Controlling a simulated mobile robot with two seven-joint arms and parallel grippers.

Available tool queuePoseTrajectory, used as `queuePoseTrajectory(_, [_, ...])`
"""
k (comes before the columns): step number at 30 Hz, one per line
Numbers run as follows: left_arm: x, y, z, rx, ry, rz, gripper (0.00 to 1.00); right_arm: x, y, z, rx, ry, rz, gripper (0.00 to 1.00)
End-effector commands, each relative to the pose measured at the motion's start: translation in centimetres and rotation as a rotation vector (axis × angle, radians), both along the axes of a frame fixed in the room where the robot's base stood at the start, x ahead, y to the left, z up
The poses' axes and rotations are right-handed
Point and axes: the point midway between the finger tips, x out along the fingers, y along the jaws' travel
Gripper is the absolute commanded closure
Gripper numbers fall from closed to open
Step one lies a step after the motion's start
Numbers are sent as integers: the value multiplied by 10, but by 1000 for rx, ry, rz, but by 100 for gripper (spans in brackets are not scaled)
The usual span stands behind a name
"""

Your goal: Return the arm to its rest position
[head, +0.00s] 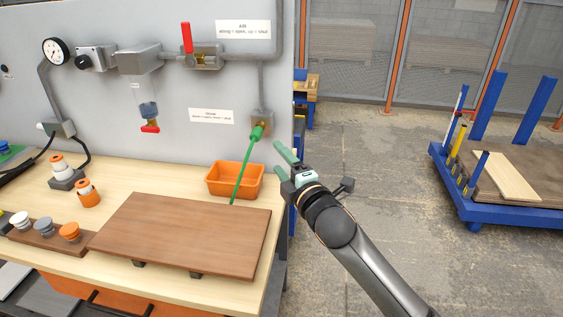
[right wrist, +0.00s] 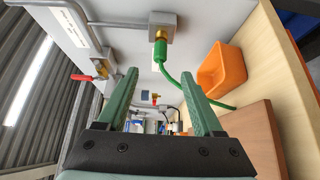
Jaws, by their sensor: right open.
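My right gripper (head: 281,160) is open, with its two green fingers apart and nothing between them. It is in the air just past the right end of the workbench, to the right of the green hose (head: 243,170) and its fitting. In the right wrist view, both fingers of the right gripper (right wrist: 160,78) stand apart with a clear gap. My left gripper is not in view.
An orange bin (head: 222,190) stands behind the board. Grey panel with pipes and a red-handled valve (head: 187,40) rises behind the bench. A blue cart (head: 480,213) with a pale board (head: 508,176) stands at right. Concrete floor between is clear.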

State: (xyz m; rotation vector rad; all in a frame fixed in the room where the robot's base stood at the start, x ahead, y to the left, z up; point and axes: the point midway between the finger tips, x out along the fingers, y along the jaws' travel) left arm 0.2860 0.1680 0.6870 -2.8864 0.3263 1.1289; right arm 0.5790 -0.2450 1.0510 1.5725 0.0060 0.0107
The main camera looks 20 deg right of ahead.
Motion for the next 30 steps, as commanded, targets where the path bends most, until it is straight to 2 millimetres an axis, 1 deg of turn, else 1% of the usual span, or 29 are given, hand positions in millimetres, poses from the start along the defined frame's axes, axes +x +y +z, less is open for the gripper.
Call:
queuePoseTrajectory(12, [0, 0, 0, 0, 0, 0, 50, -1, 0, -1, 3, 4, -1, 32])
queuePoseTrajectory(14, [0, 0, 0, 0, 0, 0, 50, -4, 0, -8, 25, 24, -5, 32])
queuePoseTrajectory(17, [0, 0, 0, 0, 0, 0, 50, -20, 3, -38, 133, 114, -24, 32])
queuePoseTrajectory(20, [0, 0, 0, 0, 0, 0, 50, -53, 6, -89, 327, 279, -85, 32])
queuePoseTrajectory(21, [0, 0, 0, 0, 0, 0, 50, -73, 8, -113, 420, 359, -122, 32])
queuePoseTrajectory(23, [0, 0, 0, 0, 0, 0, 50, -105, 11, -145, 559, 478, -192, 32])
queuePoseTrajectory(24, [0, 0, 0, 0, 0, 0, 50, -126, 13, -164, 645, 550, -242, 32])
queuePoseTrajectory(26, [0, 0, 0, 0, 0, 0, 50, -157, 15, -186, 754, 646, -321, 32])
queuePoseTrajectory(27, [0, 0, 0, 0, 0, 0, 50, -176, 17, -198, 818, 700, -370, 32])
queuePoseTrajectory(29, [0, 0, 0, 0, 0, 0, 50, -203, 19, -213, 896, 770, -444, 32])
queuePoseTrajectory(30, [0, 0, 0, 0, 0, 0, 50, -219, 21, -221, 943, 812, -491, 32])
